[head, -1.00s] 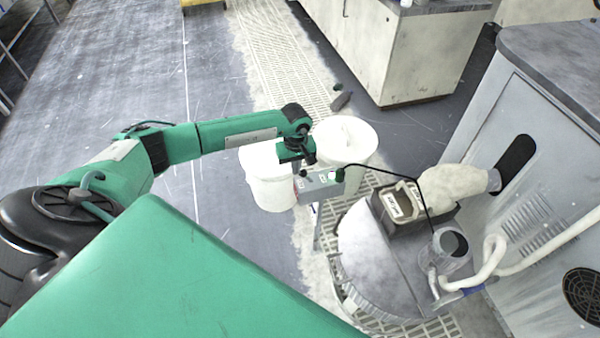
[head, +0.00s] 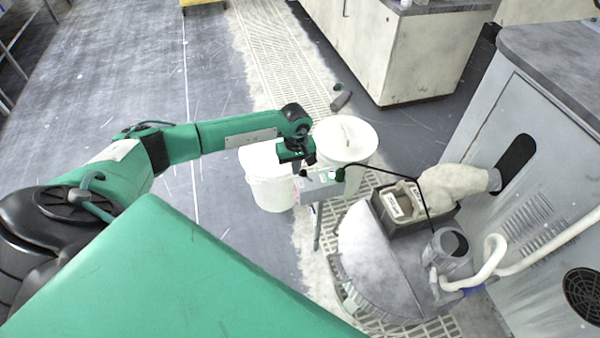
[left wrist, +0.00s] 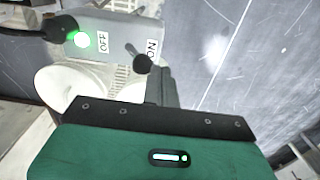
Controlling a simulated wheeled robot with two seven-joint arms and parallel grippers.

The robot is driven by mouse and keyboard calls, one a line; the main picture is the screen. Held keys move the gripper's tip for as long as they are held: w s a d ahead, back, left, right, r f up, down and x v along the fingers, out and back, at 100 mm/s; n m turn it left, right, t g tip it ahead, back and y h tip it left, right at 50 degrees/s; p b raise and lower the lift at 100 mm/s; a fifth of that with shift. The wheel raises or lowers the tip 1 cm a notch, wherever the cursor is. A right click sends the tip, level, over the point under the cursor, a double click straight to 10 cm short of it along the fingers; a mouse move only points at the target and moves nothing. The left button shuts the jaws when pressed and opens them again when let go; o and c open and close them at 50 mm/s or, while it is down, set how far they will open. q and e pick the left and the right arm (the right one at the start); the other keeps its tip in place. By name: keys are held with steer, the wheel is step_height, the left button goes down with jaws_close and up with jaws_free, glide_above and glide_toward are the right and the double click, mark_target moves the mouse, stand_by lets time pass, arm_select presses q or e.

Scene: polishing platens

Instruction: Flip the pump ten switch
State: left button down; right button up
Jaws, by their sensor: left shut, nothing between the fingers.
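The pump switch box (head: 320,186) is a small grey box on a post, in front of the white buckets. In the left wrist view the switch box (left wrist: 115,32) shows OFF and ON labels, a lit green lamp (left wrist: 82,40) and a lever with a black knob (left wrist: 142,63). The lever leans toward the ON side. My left gripper (head: 303,172) is shut and empty at the left end of the box. Its dark fingers (left wrist: 165,80) show close beside the knob; whether they touch it I cannot tell. My right gripper is not in view.
White buckets (head: 345,135) stand behind the box. A black cable (head: 400,172) runs from the box toward the round platen table (head: 365,245), which carries a dark tray (head: 425,222) and a grey cup (head: 447,252). A grey cabinet (head: 530,130) stands at right. The floor at left is clear.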

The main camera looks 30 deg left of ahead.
arm_select(q)
steer(key=shift+f+b, duration=1.35)
steer(key=shift+f, duration=0.25)
stand_by(0.6)
steer(key=shift+r+p, duration=0.5)
steer(key=shift+r, duration=0.3)
step_height(320, 180, up, 5)
steer(key=p, duration=0.2)
steer(key=shift+r+p, duration=0.2)
steer(key=shift+p, duration=0.15)
